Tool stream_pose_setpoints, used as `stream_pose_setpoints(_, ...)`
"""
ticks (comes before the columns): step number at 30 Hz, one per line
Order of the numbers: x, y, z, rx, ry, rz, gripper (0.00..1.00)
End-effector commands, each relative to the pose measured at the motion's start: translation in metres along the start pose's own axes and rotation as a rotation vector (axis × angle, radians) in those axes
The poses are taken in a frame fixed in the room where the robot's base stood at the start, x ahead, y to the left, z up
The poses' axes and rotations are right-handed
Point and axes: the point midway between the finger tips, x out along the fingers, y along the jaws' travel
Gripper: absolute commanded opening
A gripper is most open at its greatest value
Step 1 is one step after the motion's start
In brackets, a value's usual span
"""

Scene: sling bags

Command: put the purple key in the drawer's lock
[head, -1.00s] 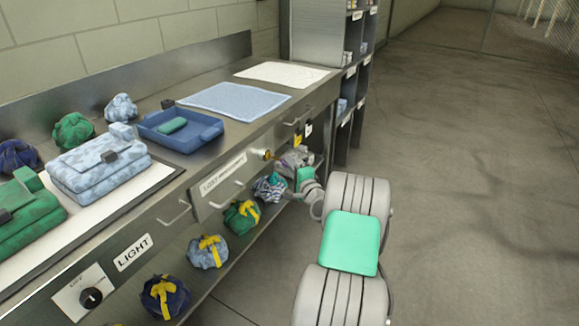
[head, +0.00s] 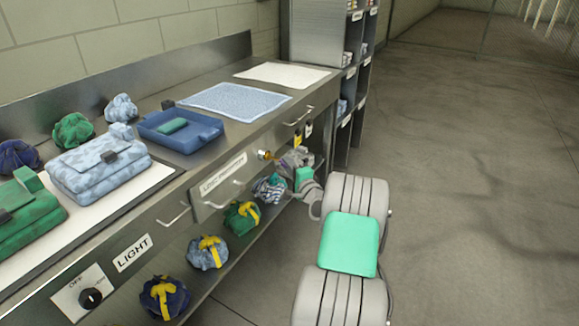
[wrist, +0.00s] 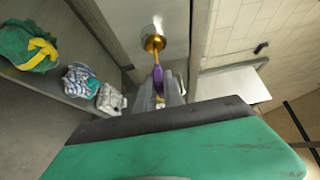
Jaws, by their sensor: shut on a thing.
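The purple key (wrist: 158,80) is between the fingers of my gripper (wrist: 159,92), which is shut on its purple head. Its yellow shaft points at the round brass lock (wrist: 153,42) and its tip overlaps the lock in the wrist view. I cannot tell how far, if at all, the tip is inside. In the head view the lock (head: 265,154) sits on the counter front, to the right of the labelled drawer front (head: 222,187). My gripper (head: 286,160) is just to the right of the lock there, and the key is barely visible.
A shelf under the counter holds several tied bundles, including a striped one (head: 269,188) close to my gripper. A drawer handle (head: 299,116) and small tags are above my gripper. A blue tray (head: 181,130) stands on the counter. The floor at right is clear.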

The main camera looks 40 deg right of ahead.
Motion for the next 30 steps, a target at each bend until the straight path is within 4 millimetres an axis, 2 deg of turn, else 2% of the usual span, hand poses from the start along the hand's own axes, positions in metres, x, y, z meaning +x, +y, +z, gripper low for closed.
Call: stream_pose_setpoints(30,0.021,0.0,0.015,0.0,-0.001,0.0,0.0)
